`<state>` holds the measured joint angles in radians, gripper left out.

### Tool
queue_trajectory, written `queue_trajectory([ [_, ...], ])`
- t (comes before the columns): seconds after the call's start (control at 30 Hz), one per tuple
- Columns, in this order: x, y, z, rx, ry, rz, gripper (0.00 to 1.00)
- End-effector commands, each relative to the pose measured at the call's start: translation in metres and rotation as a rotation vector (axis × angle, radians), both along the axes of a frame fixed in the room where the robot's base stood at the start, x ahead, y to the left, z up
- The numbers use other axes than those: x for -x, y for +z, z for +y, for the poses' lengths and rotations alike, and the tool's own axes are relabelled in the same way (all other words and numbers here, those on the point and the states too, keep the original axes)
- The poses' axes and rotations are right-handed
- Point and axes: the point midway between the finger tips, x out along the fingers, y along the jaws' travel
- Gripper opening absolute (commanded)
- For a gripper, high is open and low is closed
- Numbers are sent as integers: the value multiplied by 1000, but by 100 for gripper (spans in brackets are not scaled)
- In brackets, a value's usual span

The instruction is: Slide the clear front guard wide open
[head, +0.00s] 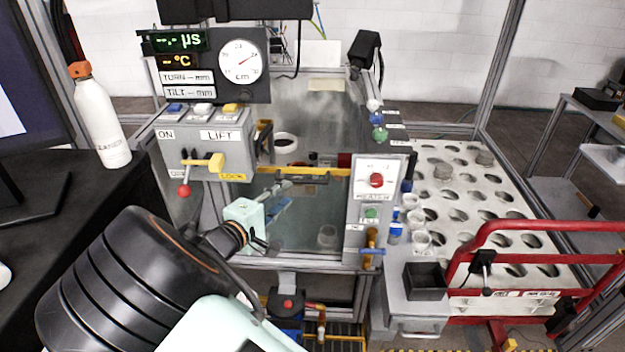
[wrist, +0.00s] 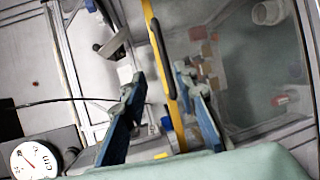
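The clear front guard (head: 300,217) spans the machine front between the two control boxes. Its yellow top rail (head: 325,172) carries a black handle (head: 303,180). In the wrist view the yellow rail (wrist: 173,100) and the black handle (wrist: 161,58) run between my two blue fingers. My gripper (head: 290,194) is in front of the guard, just below the left part of the rail; it also shows in the wrist view (wrist: 160,75). The fingers are spread, with a gap on both sides of the rail. Whether the fingertips reach around the handle I cannot tell.
The left control box (head: 200,135) has a red-knobbed lever and a yellow lock handle. The right box (head: 376,190) has a red knob. A white bottle (head: 101,120) stands at left. A perforated table (head: 500,190), black bin (head: 426,281) and red rail (head: 540,226) are at right.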

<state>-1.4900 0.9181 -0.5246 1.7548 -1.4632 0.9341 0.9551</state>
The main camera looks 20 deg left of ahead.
Motion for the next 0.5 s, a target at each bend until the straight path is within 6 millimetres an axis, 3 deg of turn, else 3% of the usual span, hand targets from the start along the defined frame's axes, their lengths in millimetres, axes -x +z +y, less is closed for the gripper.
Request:
queue_trajectory([
  [0.17,-4,-8,6,17,21,-2,27],
  [0.5,-63,-19,-5,15,17,0,27],
])
